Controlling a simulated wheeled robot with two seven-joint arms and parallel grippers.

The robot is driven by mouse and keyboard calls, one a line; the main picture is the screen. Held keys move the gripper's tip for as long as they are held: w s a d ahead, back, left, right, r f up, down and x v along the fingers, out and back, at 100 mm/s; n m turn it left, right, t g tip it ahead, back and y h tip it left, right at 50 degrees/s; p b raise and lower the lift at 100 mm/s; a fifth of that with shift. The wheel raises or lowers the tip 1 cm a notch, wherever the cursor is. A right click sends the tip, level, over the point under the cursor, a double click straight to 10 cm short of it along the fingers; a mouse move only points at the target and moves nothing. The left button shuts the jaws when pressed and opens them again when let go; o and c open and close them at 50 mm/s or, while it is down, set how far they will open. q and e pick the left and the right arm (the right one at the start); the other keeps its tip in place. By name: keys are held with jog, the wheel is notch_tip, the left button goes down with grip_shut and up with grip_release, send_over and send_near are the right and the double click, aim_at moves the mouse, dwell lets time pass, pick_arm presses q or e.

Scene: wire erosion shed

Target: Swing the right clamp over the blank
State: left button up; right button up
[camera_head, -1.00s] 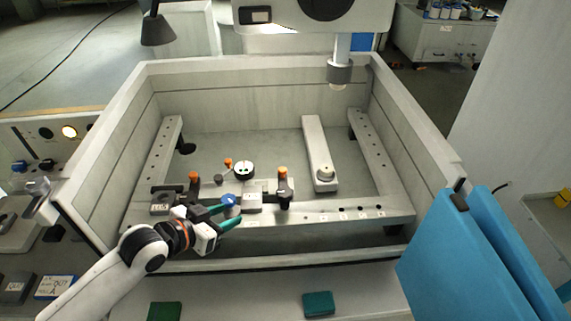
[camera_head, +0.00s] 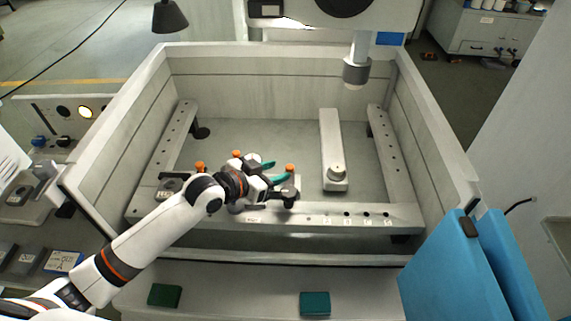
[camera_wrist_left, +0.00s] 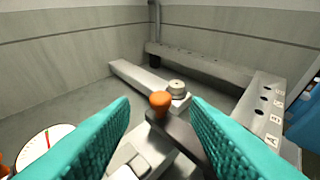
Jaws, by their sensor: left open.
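In the left wrist view the orange knob (camera_wrist_left: 160,101) sits at the end of the clamp's dark arm (camera_wrist_left: 184,133), which runs toward the lower right. My left gripper (camera_head: 272,172) is open just left of the knob. In the wrist view its teal fingers (camera_wrist_left: 160,120) stand apart with the knob between and beyond them; contact cannot be told. The blank, a pale block (camera_wrist_left: 136,158), shows partly at the bottom, left of the dark arm; my gripper mostly hides it in the head view.
Another orange-knobbed clamp (camera_head: 200,167) is at the left of the rail. A round dial (camera_wrist_left: 45,143) lies left of the gripper. A pale bar with a round knob (camera_head: 336,171) stands right of the clamp. A machine head (camera_head: 356,72) hangs above the back right.

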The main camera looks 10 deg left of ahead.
aim_at(289, 167)
pick_arm(q)
jog(key=x, duration=0.4)
jog(key=shift+d, duration=0.1)
pick_arm(e)
jog(key=shift+w+d+r, duration=0.2)
jog(key=shift+w+r, duration=0.05)
jog(key=shift+w, duration=0.35)
jog(key=shift+w+d+r, duration=0.15)
jog(key=shift+w+r, duration=0.05)
jog(key=shift+w, duration=0.35)
pick_arm(q)
jog(key=shift+c, duration=0.2)
pick_arm(e)
jog(key=shift+s+d, duration=0.1)
pick_arm(q)
grip_shut()
pick_arm(e)
jog(key=shift+s+d, duration=0.1)
jog(key=shift+s, duration=0.15)
